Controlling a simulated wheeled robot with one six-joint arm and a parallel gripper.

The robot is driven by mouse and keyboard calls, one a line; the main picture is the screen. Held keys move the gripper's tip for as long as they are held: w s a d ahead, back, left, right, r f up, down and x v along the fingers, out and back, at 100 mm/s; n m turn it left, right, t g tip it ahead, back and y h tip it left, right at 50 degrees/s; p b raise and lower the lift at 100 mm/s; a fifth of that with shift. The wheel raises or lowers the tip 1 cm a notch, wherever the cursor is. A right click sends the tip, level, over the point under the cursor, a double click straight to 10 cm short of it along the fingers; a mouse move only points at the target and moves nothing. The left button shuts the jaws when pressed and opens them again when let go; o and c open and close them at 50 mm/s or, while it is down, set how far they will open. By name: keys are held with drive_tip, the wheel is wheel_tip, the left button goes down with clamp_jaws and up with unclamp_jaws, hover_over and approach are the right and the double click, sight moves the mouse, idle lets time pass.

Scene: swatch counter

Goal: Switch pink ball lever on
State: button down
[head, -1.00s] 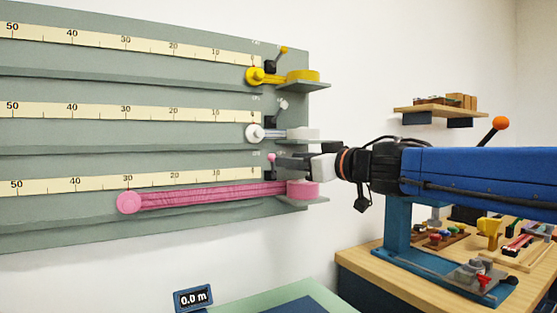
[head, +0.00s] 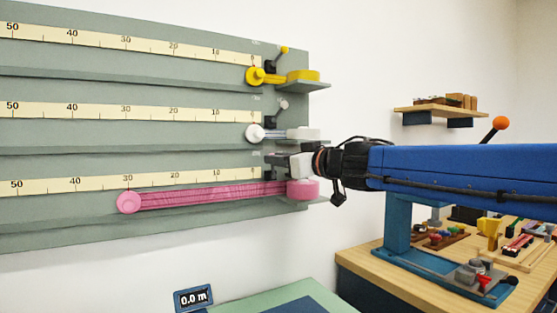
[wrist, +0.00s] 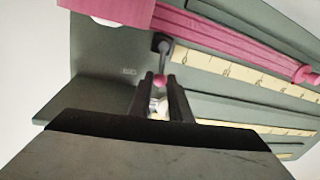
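The pink ball lever has a small pink ball (wrist: 160,81) on a thin grey stem above a dark base, seen in the wrist view. My gripper (wrist: 160,84) has its two dark fingers apart, one on each side of the pink ball. The ball fills most of the space between the tips, and no firm grip on it shows. In the head view my gripper (head: 272,158) is at the right end of the lowest row and hides the pink ball. The pink band (head: 210,195) runs along this row from a round pink end near 30 to a pink block (head: 302,190).
The grey-green board (head: 140,100) carries two rows above, with a yellow ball lever (head: 284,50) and a white ball lever (head: 283,104). A display (head: 193,298) reads 0.0 m. A wooden bench (head: 365,275) with small items stands at the right.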

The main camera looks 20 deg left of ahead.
drive_tip(key=shift+s+a+f+n+h, duration=0.15)
drive_tip(key=shift+s+a+n, duration=0.15)
drive_tip(key=shift+n, duration=0.55)
drive_tip(key=shift+s+a+f+n+h, duration=0.15)
drive_tip(key=shift+s+n, duration=0.1)
drive_tip(key=shift+n, duration=0.55)
drive_tip(key=shift+s+a+f+n+h, duration=0.1)
drive_tip(key=shift+s+a+n, duration=0.2)
drive_tip(key=shift+n, duration=0.55)
drive_tip(key=c, duration=1.6)
unclamp_jaws()
drive_tip(key=shift+c, duration=0.2)
drive_tip(key=shift+d, duration=0.1)
drive_tip(key=v, duration=1.7)
drive_tip(key=shift+s+d+r, duration=0.1)
drive_tip(key=shift+r, duration=0.05)
